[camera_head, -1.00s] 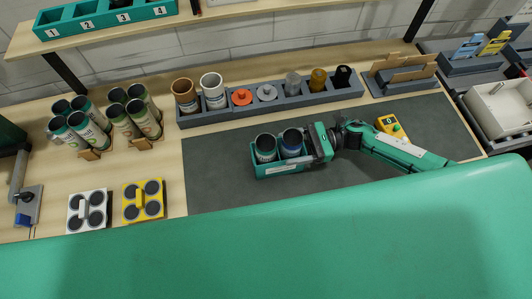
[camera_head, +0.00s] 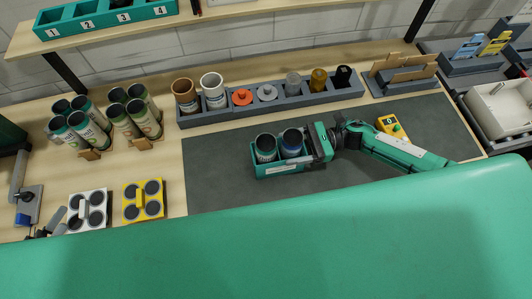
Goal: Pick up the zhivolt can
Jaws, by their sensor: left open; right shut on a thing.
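My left gripper (camera_head: 47,222) is partly in view at the lower left, beside the white pad with dark round spots. It is open and empty; the green surface in front hides the rest of it. Teal-labelled cans (camera_head: 86,130) and olive-labelled cans (camera_head: 143,118) stand in two groups at the left. I cannot read which is zhivolt.
A white pad (camera_head: 87,225) and a yellow pad (camera_head: 143,213), each with several dark round spots, lie at the front left. A grey rack (camera_head: 225,113) with cups and coloured parts is behind the dark mat. A yellow device (camera_head: 392,127) is near my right arm.

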